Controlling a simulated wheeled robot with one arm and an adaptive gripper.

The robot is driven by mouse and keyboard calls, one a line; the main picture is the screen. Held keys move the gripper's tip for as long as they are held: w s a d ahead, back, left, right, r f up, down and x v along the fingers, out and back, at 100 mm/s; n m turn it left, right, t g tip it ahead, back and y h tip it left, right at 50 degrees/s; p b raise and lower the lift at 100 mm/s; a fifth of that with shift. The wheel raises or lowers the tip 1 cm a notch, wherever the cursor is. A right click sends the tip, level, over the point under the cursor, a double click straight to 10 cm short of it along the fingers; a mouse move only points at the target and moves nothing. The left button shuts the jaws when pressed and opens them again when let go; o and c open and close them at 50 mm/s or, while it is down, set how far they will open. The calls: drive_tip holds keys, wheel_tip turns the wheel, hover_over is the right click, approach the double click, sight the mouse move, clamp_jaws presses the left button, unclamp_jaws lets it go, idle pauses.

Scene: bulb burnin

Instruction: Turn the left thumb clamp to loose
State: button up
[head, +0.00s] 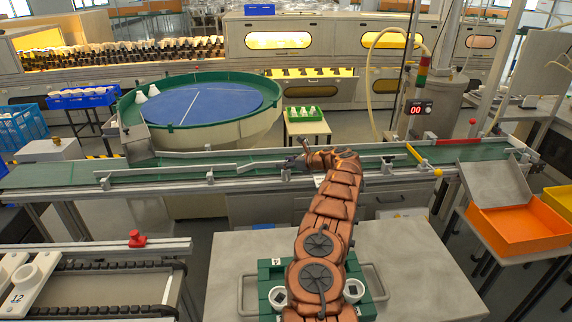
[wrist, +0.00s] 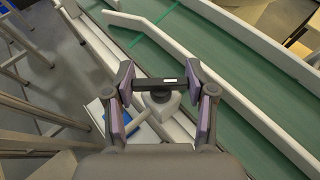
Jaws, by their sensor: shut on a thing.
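The thumb clamp (wrist: 158,103) shows in the wrist view as a dark knob on a grey block, with a black crossbar above it beside the green conveyor belt. My gripper (wrist: 160,83) has one finger at each end of the crossbar and is shut on it. A small white mark shows on the bar, which lies nearly level across the picture. In the head view my gripper (head: 298,162) is at the near rail of the conveyor, small and partly hidden by my arm. I cannot read the clamp's setting.
The green conveyor (head: 60,176) runs across the head view, with pale guide rails on posts. A round blue-topped table (head: 205,105) stands behind it. An orange tray (head: 520,228) is at right. A grey worktop (head: 420,265) with a green fixture is in front.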

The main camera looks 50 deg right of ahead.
drive_tip(key=shift+n+y, duration=0.3)
idle(0.8)
drive_tip(key=o, duration=1.2)
drive_tip(key=shift+v, duration=6)
drive_tip(key=shift+c, duration=0.5)
